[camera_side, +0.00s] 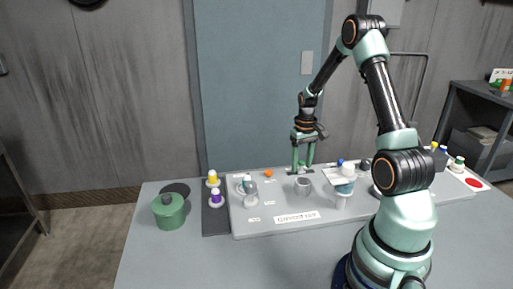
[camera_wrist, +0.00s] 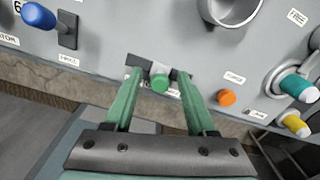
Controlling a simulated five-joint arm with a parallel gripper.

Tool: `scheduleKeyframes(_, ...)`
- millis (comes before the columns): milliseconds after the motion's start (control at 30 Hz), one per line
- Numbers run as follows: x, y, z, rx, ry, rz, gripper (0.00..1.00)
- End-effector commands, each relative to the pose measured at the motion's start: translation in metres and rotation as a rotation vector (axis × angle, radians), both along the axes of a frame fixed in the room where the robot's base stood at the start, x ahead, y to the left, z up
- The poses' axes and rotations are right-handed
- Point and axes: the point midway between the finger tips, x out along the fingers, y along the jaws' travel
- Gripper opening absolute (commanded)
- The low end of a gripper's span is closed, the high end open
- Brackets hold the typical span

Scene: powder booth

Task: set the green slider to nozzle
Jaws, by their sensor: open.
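In the wrist view a green slider knob (camera_wrist: 160,83) sits on the grey panel, between the two fingertips of my gripper (camera_wrist: 158,72). In the side view my gripper (camera_side: 302,170) points down at the back of the light grey panel (camera_side: 270,224). The slider is too small to make out clearly there.
Near the slider are an orange button (camera_wrist: 227,98), a blue-handled lever (camera_wrist: 40,16), a teal knob (camera_wrist: 298,88) and a yellow knob (camera_wrist: 296,125). A grey cup-like ring (camera_wrist: 236,8) stands up from the panel. A green pot (camera_side: 168,212) stands left on the table.

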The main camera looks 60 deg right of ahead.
Motion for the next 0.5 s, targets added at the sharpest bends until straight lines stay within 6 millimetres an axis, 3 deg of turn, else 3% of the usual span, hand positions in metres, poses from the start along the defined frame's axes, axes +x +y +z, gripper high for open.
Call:
scheduleKeyframes(167,0.0001,-0.0001,-0.0001,0.0,0.0,0.0,0.56)
scheduleKeyframes(200,0.0001,-0.0001,-0.0001,0.0,0.0,0.0,0.53)
scheduleKeyframes(333,0.0001,-0.0001,0.0,0.0,0.0,0.0,0.03)
scheduleKeyframes(500,0.0001,-0.0001,0.0002,0.0,0.0,0.0,0.0)
